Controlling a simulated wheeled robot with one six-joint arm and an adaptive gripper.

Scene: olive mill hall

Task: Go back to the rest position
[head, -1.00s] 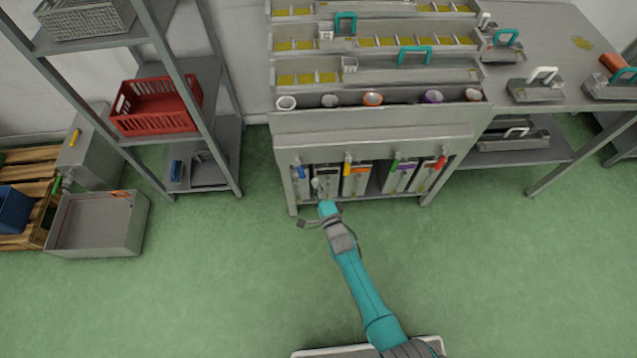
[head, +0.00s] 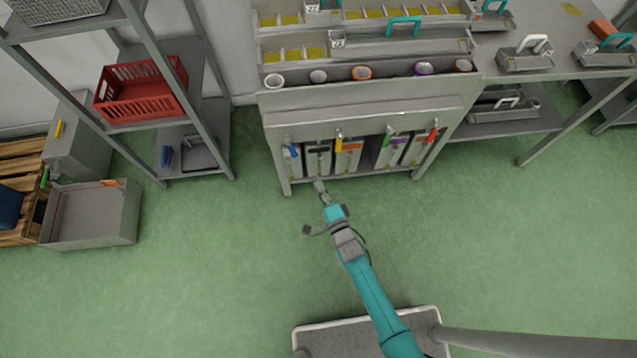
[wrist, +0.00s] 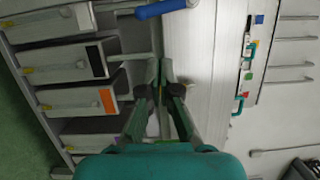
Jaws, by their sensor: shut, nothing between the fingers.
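My gripper (head: 319,186) is shut and empty at the end of my teal arm in the head view. It is in front of the row of grey bins under the steel tap bench (head: 360,118). In the wrist view my gripper (wrist: 160,75) shows its two dark fingers together, with nothing between them. Behind them is the pale steel front of the bench, and a blue tap handle (wrist: 160,8) lies just beyond the tips. I cannot tell the exact gap between fingers and bench.
A shelf rack with a red crate (head: 140,90) stands to the left. A grey open tub (head: 92,215) is on the floor at far left. A steel table (head: 545,70) with trays adjoins at right. The green floor (head: 480,240) is clear at right.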

